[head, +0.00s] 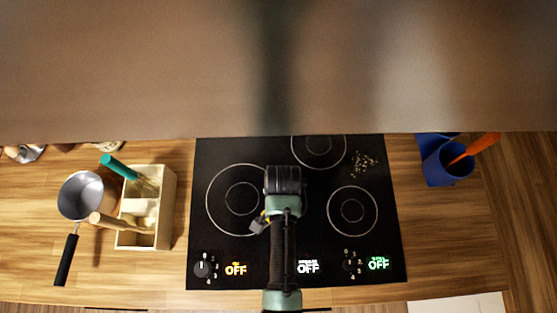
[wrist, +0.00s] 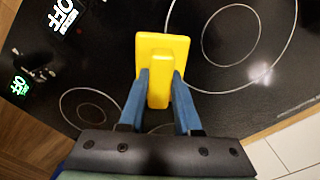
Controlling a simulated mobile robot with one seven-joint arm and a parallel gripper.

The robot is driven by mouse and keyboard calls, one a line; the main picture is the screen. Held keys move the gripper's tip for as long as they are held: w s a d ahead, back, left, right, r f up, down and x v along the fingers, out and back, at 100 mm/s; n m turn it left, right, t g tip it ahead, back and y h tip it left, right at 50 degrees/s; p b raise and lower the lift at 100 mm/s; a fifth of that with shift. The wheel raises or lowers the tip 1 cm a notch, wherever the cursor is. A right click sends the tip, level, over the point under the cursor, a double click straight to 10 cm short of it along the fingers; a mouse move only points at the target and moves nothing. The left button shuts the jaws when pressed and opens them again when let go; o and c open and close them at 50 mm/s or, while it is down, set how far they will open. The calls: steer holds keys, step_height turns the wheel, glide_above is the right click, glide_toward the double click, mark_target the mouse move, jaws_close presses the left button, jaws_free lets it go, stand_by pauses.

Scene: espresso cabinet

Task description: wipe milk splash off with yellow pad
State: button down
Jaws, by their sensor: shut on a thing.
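The yellow pad (wrist: 178,48) is a flat square with a raised block-like grip. In the wrist view, my gripper (wrist: 160,82) has its two blue fingers shut on that grip, one on each side. The pad is over the black cooktop (wrist: 120,70); I cannot tell whether it touches the glass. In the head view only a bit of yellow shows by my gripper (head: 259,224), near the left large burner ring; my arm hides much there. I cannot make out a milk splash in either view. A pale bright spot in the wrist view looks like a reflection.
Small yellowish specks (head: 363,164) lie at the cooktop's back right. A wooden caddy (head: 165,200) with utensils and a saucepan (head: 80,196) stand left. A blue cup (head: 447,163) with an orange-handled tool stands right. Knobs (head: 203,269) line the front. A blurred brown surface fills the top.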

steer(key=shift+r+p, duration=1.75)
steer(key=shift+r, duration=0.45)
